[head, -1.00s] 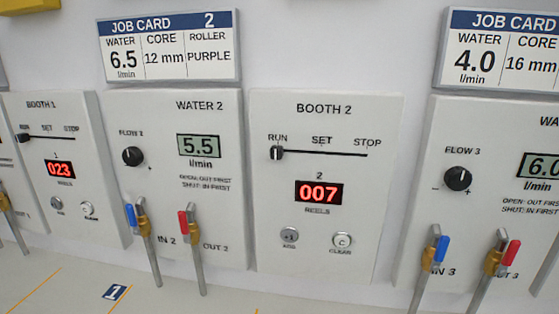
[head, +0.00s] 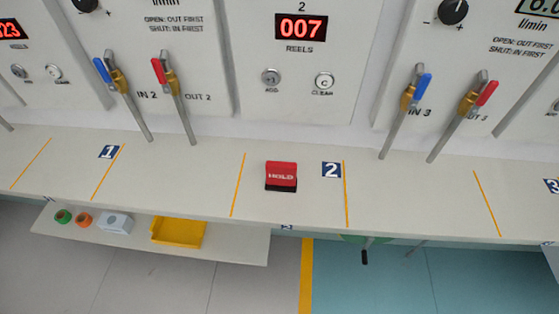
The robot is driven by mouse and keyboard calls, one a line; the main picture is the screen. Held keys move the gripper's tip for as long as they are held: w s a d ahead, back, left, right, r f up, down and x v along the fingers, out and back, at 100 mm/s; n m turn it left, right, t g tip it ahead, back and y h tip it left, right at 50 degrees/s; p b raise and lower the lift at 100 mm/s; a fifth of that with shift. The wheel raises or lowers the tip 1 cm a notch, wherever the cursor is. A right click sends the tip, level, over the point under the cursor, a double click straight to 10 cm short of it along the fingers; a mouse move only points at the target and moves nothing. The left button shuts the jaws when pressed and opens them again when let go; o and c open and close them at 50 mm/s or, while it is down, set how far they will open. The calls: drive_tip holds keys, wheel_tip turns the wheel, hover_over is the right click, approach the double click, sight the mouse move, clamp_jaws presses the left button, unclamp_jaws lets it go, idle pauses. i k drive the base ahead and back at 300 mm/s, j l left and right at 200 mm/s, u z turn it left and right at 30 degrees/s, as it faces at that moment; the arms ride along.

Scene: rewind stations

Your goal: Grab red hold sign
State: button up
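The red hold sign (head: 281,175) stands on the pale bench ledge (head: 205,180) in the head view, near the middle of the picture. It is a small red block with white "HOLD" lettering and a dark base. It sits between two orange lines, left of the blue "2" marker (head: 331,170). Nothing touches it. My gripper does not show in the head view.
Valve handles (head: 172,85) and (head: 410,95) hang behind the ledge on both sides. A lower shelf (head: 230,245) holds a yellow tray (head: 179,232), a grey box (head: 114,222) and small rolls. A dark handle (head: 365,256) hangs under the ledge. Ledge around the sign is clear.

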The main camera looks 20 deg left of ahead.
sight(281, 176)
drive_tip(key=u, duration=0.55)
drive_tip(key=i+j+u, duration=0.1)
drive_tip(key=u, duration=0.25)
drive_tip(key=i+j+u, duration=0.1)
drive_tip(key=u, duration=0.25)
drive_tip(key=i+j+u, duration=0.15)
drive_tip(key=u, duration=0.2)
